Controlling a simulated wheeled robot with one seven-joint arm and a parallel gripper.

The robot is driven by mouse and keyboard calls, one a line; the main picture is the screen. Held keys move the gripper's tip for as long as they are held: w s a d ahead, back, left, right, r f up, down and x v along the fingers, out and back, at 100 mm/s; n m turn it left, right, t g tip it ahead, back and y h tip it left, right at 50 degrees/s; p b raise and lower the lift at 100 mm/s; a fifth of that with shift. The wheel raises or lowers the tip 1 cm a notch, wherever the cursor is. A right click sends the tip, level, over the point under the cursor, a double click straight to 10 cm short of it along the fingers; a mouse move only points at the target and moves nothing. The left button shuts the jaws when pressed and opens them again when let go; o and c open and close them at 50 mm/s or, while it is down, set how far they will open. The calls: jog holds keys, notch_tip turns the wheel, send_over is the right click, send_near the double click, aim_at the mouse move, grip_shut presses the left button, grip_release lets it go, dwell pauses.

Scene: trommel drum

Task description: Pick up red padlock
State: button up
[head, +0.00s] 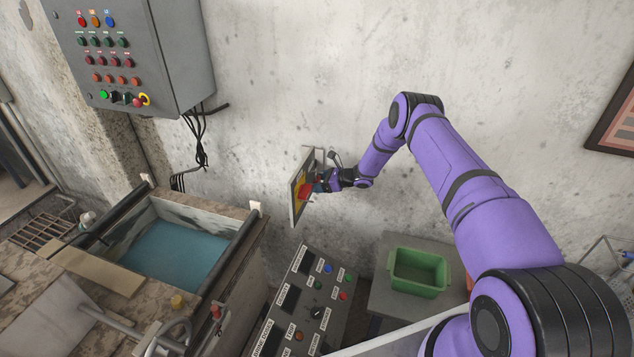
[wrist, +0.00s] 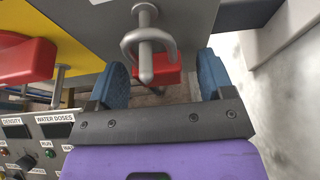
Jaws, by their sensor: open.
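A red padlock (wrist: 170,76) with a grey shackle hangs on a metal peg of a yellow and grey board in the wrist view. My gripper (wrist: 160,82) is open, its blue fingertips on either side of the red body. A gap seems to show at each side; contact is not clear. A second red padlock (wrist: 24,60) hangs on another peg to the left, outside the jaws. In the head view my gripper (head: 318,187) is at the board's face, and a red patch (head: 304,191) shows there; which padlock it is cannot be told.
The board (head: 296,210) stands out from the concrete wall. Below it is a control console (head: 318,285) with buttons. A green bin (head: 418,270) stands on a grey surface to the right. A water tank (head: 170,255) is at left, and a control box (head: 135,55) hangs above.

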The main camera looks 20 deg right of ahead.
jog(key=c, duration=1.1)
jog(key=shift+o, duration=0.2)
jog(key=shift+r, duration=0.1)
jog(key=shift+r, duration=0.45)
jog(key=shift+s+d+r, duration=0.15)
jog(key=shift+d+r, duration=0.1)
jog(key=s+d, duration=1)
jog(key=d, duration=0.4)
jog(key=shift+s, duration=0.2)
jog(key=shift+r, duration=0.35)
jog(key=shift+s+d, duration=0.7)
jog(key=shift+d, duration=0.3)
jog(key=shift+s+d, duration=0.7)
jog(key=shift+d, duration=0.25)
jog(key=shift+s+d, duration=0.55)
jog(key=shift+d, duration=0.25)
jog(key=shift+s+d, duration=0.55)
jog(key=shift+d, duration=0.2)
jog(key=shift+s+d, duration=0.55)
jog(key=shift+d, duration=0.25)
